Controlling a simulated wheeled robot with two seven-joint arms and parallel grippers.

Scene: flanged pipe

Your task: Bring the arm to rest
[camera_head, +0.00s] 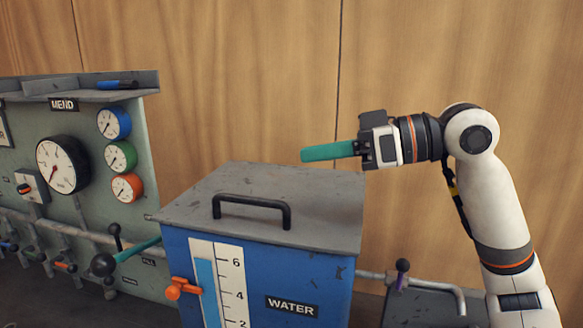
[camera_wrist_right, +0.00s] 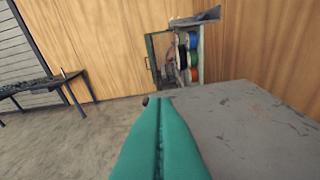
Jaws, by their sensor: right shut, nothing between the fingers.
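My right arm (camera_head: 490,195) comes up from the lower right and bends over at the elbow. My right gripper (camera_head: 305,156) points left, with its long teal fingers pressed together and nothing between them. It is in the air near the back right part of the grey tank lid (camera_head: 185,200), apparently above it. In the right wrist view the two closed teal fingers (camera_wrist_right: 159,102) reach forward, with a grey surface (camera_wrist_right: 250,130) to their right. My left gripper is not in view.
A blue water tank (camera_head: 260,285) with a black lid handle (camera_head: 252,200) stands in the middle. A gauge panel (camera_head: 80,170) with pipes and levers is at left. Wood wall (camera_head: 250,70) lies behind.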

